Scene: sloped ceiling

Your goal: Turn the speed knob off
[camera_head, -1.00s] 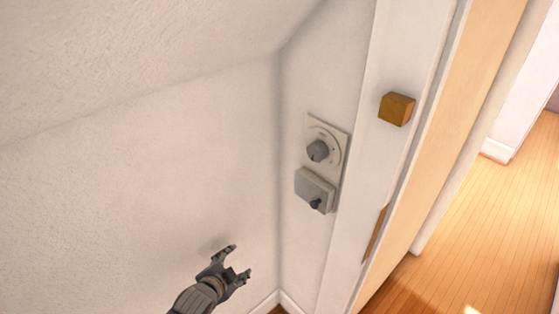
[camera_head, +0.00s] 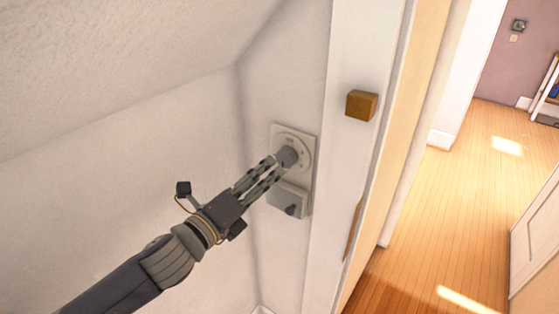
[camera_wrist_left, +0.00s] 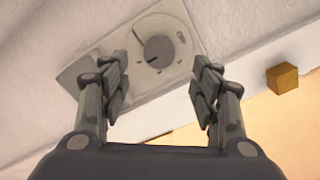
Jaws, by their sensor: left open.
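The speed knob (camera_head: 287,156) is a grey round knob on a pale wall plate (camera_head: 308,143) with a dial ring. It also shows in the left wrist view (camera_wrist_left: 159,50), with a small dark mark at its lower left edge. My left gripper (camera_head: 277,165) reaches in from the lower left, its fingertips close to the knob in the head view. In the left wrist view the fingers (camera_wrist_left: 160,80) are spread apart, with the knob ahead between and above them. My right gripper is not in view.
Below the knob plate is a grey box with a dark small knob (camera_head: 290,210), partly behind my gripper. A wooden block (camera_head: 361,105) sticks out from the white door frame to the right. A wooden floor (camera_head: 450,200) lies beyond the doorway.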

